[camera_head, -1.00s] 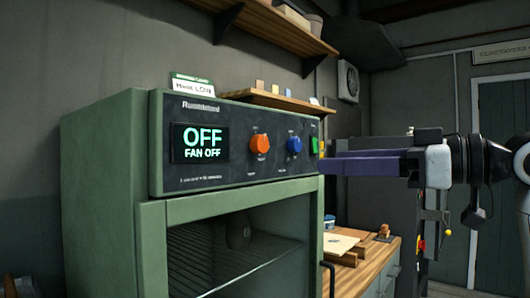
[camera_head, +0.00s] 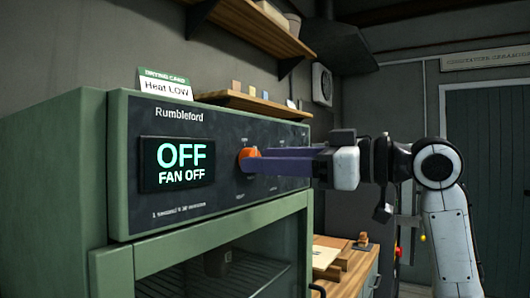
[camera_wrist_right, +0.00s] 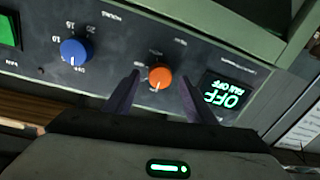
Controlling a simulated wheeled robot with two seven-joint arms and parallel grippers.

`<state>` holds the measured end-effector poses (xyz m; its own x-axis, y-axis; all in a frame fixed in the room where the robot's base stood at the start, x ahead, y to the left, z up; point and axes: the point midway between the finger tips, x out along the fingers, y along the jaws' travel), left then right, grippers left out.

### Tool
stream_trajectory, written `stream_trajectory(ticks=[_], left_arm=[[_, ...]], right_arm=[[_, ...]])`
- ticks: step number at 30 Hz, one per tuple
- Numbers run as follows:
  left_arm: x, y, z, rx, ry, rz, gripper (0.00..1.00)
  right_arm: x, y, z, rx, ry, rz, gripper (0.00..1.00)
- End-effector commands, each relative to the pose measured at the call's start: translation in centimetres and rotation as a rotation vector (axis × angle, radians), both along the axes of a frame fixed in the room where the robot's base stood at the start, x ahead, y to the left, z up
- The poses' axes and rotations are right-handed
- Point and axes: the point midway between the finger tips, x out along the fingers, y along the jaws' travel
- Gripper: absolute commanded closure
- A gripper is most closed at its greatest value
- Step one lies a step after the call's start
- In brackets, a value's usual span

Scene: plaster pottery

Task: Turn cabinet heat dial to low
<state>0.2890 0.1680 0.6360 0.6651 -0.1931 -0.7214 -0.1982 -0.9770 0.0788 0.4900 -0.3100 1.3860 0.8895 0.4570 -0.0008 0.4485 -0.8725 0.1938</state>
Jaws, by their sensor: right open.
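The green drying cabinet (camera_head: 60,180) stands at the left of the head view. Its dark panel has a display (camera_head: 177,164) reading OFF and FAN OFF. The orange dial (camera_head: 246,160) is right of the display, partly covered by my right gripper (camera_head: 255,160). In the right wrist view the orange dial (camera_wrist_right: 160,76) lies between the two spread purple fingers of the gripper (camera_wrist_right: 160,90). The fingers are open, one on each side; I cannot tell whether they touch it. My left gripper is out of view.
A blue knob (camera_wrist_right: 74,52) and a green switch (camera_wrist_right: 8,32) sit beside the orange dial. A card (camera_head: 165,86) on the cabinet reads Heat LOW. A small wooden shelf (camera_head: 270,106) is above the panel. A wooden counter (camera_head: 345,270) stands to the right.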

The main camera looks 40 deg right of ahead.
Motion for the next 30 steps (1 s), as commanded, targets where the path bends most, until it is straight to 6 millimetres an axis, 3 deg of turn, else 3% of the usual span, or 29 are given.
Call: stream_trajectory(ticks=[12, 20, 30], left_arm=[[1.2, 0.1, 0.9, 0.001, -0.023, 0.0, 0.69], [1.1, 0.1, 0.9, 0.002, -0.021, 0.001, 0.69], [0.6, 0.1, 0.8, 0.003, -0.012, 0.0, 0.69]], right_arm=[[1.0, 0.5, 0.0, 0.0, -0.001, 0.0, 0.5], [1.0, 0.5, 0.0, -0.001, 0.0, 0.0, 0.91], [1.0, 0.5, 0.0, 0.048, 0.02, 0.0, 0.91]])
